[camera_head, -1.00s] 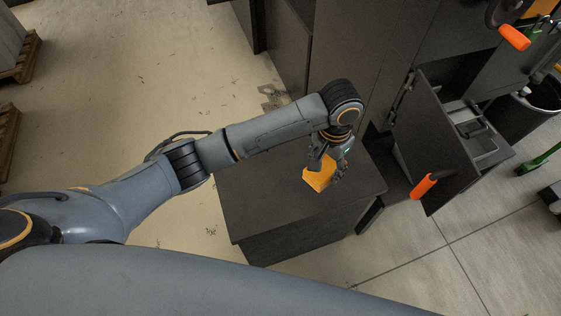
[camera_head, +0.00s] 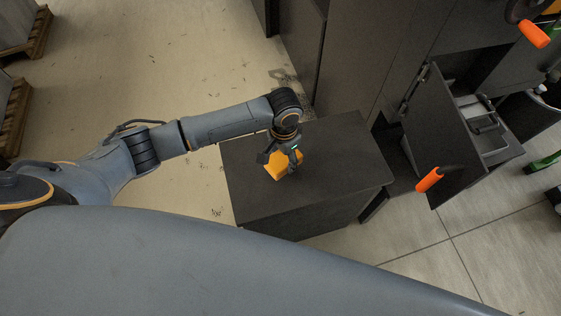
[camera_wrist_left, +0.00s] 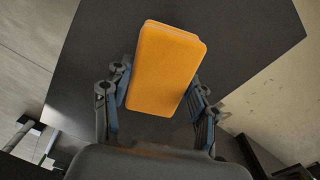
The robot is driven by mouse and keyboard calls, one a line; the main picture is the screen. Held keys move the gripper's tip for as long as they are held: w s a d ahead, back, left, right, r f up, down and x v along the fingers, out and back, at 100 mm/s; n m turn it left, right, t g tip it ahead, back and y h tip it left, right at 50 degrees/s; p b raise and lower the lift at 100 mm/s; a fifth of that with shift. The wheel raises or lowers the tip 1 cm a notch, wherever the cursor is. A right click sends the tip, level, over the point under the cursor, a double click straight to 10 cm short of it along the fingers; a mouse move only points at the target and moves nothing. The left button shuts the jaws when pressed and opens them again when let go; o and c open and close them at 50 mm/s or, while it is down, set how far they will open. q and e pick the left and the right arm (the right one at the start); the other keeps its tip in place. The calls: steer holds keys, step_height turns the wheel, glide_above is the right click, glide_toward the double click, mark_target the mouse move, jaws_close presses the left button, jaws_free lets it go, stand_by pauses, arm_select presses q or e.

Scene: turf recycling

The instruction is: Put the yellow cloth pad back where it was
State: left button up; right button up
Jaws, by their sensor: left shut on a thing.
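The yellow cloth pad (camera_head: 287,165) is an orange-yellow block with rounded edges. My left gripper (camera_head: 280,157) is shut on it, over the dark box-like stand (camera_head: 330,160). In the left wrist view the pad (camera_wrist_left: 166,68) sits tilted between the two fingers of the gripper (camera_wrist_left: 158,105), with the dark top (camera_wrist_left: 235,55) behind it. I cannot tell whether the pad touches the top. My right gripper is not in view.
A dark machine with an open door (camera_head: 437,140) and an orange handle (camera_head: 429,180) stands right of the stand. Another orange handle (camera_head: 534,34) is at the upper right. Pallets (camera_head: 15,115) are at the far left. The floor (camera_head: 150,80) between is clear.

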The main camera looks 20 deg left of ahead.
mark_target(280, 162)
arm_select(q)
steer(key=f, duration=0.1)
steer(key=a+f, duration=0.1)
steer(key=f, duration=0.1)
steer(key=shift+s, duration=0.1)
steer(key=shift+f, duration=0.4)
steer(key=shift+d, duration=0.1)
steer(key=o, duration=1)
steer(key=shift+f, duration=0.1)
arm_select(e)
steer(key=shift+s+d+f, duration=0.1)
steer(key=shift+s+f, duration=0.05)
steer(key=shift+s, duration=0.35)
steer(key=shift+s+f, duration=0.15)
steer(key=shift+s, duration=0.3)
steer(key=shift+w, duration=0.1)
arm_select(q)
steer(key=shift+r, duration=0.25)
step_height(280, 162, up, 12)
steer(key=shift+f+p, duration=0.2)
steer(key=shift+p, duration=0.2)
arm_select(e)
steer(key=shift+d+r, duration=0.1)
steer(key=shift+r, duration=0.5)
